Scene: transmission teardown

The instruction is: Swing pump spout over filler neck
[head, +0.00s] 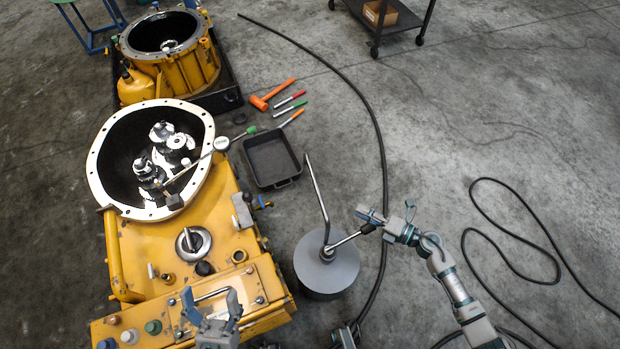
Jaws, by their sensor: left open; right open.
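The pump is a grey drum (327,277) on the floor right of the yellow transmission housing (215,215). Its bent metal spout (317,190) rises from the lid and points towards the back, clear of the housing. A short bar (345,241) runs from the lid towards my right gripper (388,211). That gripper is open beside the bar's dark end; I cannot tell whether they touch. A dark round opening with a brass-coloured rim (239,256) on the housing may be the filler neck. My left gripper (211,300) is open over the housing's front end, by a thin metal bar.
A black tray (272,162), an orange mallet (270,95) and several hand tools lie behind the pump. A second yellow housing (185,70) stands at back left. Black hoses (383,170) cross the floor; open concrete lies right.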

